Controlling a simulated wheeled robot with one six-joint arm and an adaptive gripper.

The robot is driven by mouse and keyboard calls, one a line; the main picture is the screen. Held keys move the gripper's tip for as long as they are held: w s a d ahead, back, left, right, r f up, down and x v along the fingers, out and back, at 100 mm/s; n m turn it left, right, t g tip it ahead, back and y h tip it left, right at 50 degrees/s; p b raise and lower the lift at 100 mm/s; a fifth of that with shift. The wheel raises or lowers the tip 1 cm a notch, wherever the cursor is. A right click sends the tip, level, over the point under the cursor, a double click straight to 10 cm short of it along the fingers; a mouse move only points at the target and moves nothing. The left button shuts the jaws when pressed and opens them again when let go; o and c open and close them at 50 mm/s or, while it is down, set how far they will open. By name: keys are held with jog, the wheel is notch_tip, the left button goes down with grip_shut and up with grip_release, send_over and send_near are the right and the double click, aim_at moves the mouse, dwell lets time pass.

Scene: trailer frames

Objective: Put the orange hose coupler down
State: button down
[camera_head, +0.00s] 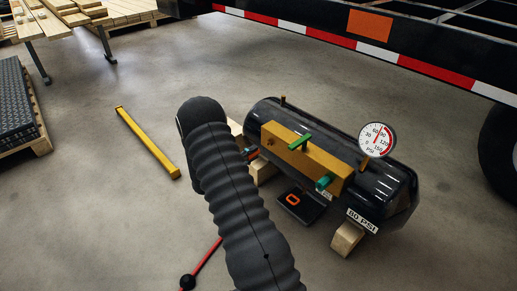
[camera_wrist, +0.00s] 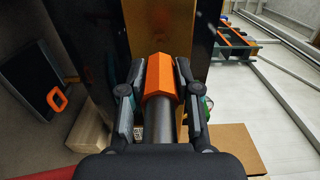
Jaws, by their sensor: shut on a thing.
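In the wrist view my gripper (camera_wrist: 162,72) is shut on the orange hose coupler (camera_wrist: 160,82), one finger on each side. The coupler has a faceted orange collar and a dark round shaft towards the camera. Its far end is close to the brass block (camera_wrist: 160,30); I cannot tell whether they touch. In the head view my ribbed black arm hides most of the gripper and coupler. A black pad with an orange ring (camera_head: 291,199) lies by the tank on the floor; it also shows at left in the wrist view (camera_wrist: 57,98).
A black air tank (camera_head: 395,190) carries the brass block (camera_head: 310,162), green valve handles (camera_head: 300,143) and a pressure gauge (camera_head: 376,140). It rests on wood blocks (camera_head: 347,238). A yellow bar (camera_head: 148,143) lies on the floor at left. Open floor surrounds it. A trailer rail (camera_head: 400,62) runs behind.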

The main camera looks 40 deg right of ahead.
jog(key=shift+a+r+t, duration=0.1)
jog(key=shift+r+t, duration=0.15)
jog(key=shift+t, duration=0.05)
jog(key=shift+s+a+n+t, duration=0.2)
jog(key=shift+n+t, duration=0.2)
jog(key=shift+n, duration=0.1)
jog(key=a+n+t+y+p, duration=0.1)
jog(key=a+n+t+y, duration=0.35)
jog(key=a, duration=0.65)
jog(key=a+r+n+t+y+p, duration=0.1)
jog(key=a+n+t+y, duration=0.3)
jog(key=a, duration=0.7)
jog(key=a+n+t+y+p, duration=0.1)
jog(key=a+n+t+y, duration=0.35)
jog(key=a, duration=0.75)
notch_tip(320, 180, up, 14)
jog(key=w+d+t, duration=0.1)
jog(key=w+d, duration=0.1)
jog(key=shift+f+t, duration=0.15)
jog(key=shift+t, duration=0.15)
jog(key=shift+a, duration=0.1)
